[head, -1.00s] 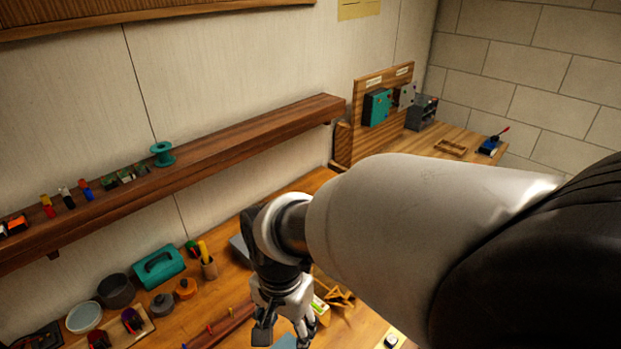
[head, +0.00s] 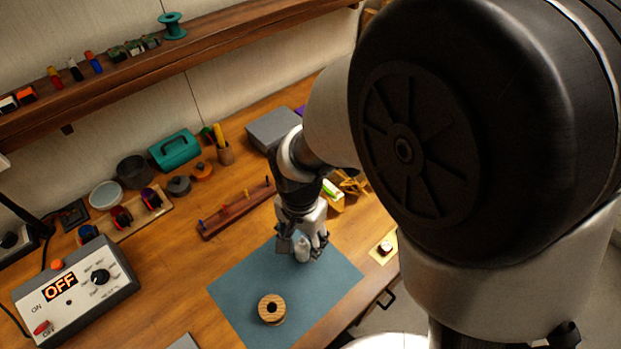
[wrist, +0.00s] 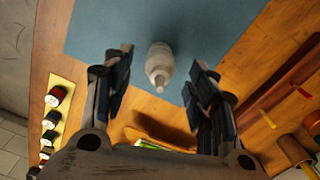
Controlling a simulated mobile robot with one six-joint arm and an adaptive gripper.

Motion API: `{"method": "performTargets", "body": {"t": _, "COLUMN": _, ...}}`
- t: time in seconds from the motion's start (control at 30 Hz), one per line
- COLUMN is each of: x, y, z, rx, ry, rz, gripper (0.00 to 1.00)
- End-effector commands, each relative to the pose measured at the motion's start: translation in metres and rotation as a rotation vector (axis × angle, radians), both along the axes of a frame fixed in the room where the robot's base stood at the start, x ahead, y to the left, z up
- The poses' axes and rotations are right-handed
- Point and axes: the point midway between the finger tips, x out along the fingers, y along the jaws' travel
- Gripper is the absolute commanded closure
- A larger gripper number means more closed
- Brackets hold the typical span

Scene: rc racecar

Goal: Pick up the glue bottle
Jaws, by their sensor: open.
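My gripper (wrist: 161,78) is open, with one finger on each side of the bottle and visible gaps between. In the head view my gripper (head: 303,238) points down over the far right part of the mat (head: 235,295). The bottle (head: 302,254) shows there between the fingers, partly hidden by them.
A wooden spool (head: 272,309) sits on the mat nearer the front. A rack with pegs (head: 235,212) lies left of my gripper. A control box reading OFF (head: 76,290) stands at left. A yellow piece (head: 383,248) lies right. The mat's middle is clear.

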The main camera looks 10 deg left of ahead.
Motion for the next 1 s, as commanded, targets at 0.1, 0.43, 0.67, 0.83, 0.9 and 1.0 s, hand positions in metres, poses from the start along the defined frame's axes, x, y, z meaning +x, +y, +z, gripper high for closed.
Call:
{"method": "performTargets", "body": {"t": 0.1, "x": 0.000, "y": -0.001, "z": -0.024, "rx": -0.002, "ry": 0.003, "rz": 0.000, "gripper": 0.47}}
{"method": "performTargets", "body": {"t": 0.43, "x": 0.001, "y": 0.000, "z": -0.031, "rx": 0.000, "ry": 0.001, "rz": 0.000, "gripper": 0.48}}
{"method": "performTargets", "body": {"t": 0.67, "x": 0.001, "y": 0.000, "z": -0.031, "rx": -0.001, "ry": 0.001, "rz": 0.000, "gripper": 0.63}}
{"method": "performTargets", "body": {"t": 0.83, "x": 0.001, "y": 0.000, "z": -0.031, "rx": -0.001, "ry": 0.001, "rz": 0.000, "gripper": 0.75}}
{"method": "performTargets", "body": {"t": 0.9, "x": 0.001, "y": 0.000, "z": -0.031, "rx": -0.001, "ry": 0.001, "rz": 0.000, "gripper": 0.79}}
{"method": "performTargets", "body": {"t": 1.0, "x": 0.001, "y": 0.000, "z": -0.031, "rx": -0.001, "ry": 0.001, "rz": 0.000, "gripper": 0.86}}
